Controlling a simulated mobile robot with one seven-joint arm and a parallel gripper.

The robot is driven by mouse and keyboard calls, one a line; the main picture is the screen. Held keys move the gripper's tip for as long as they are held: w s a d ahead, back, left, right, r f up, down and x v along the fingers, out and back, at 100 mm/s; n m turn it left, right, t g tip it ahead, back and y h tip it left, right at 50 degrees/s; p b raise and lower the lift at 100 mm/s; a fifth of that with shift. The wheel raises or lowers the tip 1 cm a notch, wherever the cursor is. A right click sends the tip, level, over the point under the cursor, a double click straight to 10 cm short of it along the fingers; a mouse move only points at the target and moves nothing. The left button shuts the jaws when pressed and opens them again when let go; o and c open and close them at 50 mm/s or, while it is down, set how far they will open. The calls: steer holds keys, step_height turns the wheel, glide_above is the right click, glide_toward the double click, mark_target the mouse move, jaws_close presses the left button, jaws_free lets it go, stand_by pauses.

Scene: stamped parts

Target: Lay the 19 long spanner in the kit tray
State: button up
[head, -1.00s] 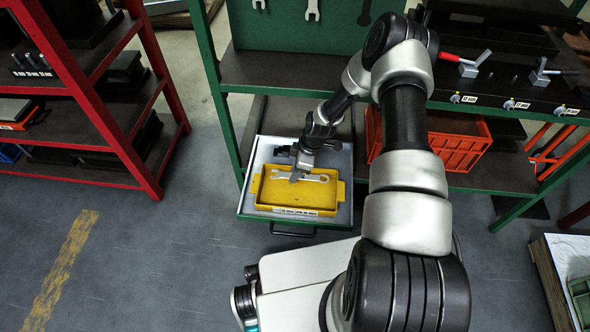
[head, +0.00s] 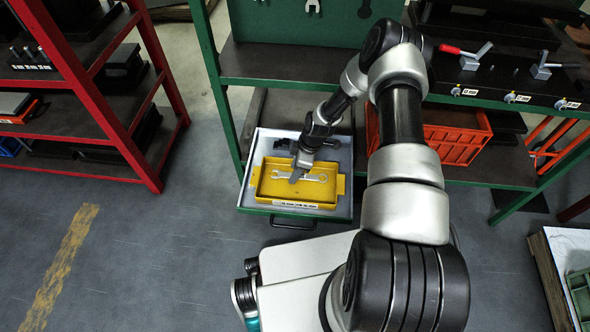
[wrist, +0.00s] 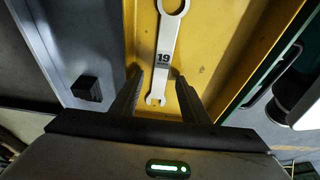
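The long spanner (head: 315,177), silver and marked 19 in the wrist view (wrist: 165,45), lies in the yellow kit tray (head: 334,200). In the wrist view its open-jaw end is between my fingers, with bare tray floor (wrist: 215,40) to its right. My gripper (head: 294,179) points down into the tray over the spanner's left part. The wrist view shows the fingers of my gripper (wrist: 159,80) spread on both sides of the spanner, with gaps. The fingers hide part of the spanner in the head view.
The tray sits on a grey pulled-out drawer (head: 347,209) under the green bench. A dark block (wrist: 86,88) is beside the tray. An orange crate (head: 455,145) stands to the right on the lower shelf. A red rack (head: 150,160) is at the left, with open floor between.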

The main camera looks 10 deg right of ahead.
steer(key=p+v, duration=0.3)
steer(key=v, duration=0.9)
steer(key=shift+p, duration=0.3)
steer(key=shift+s, duration=0.15)
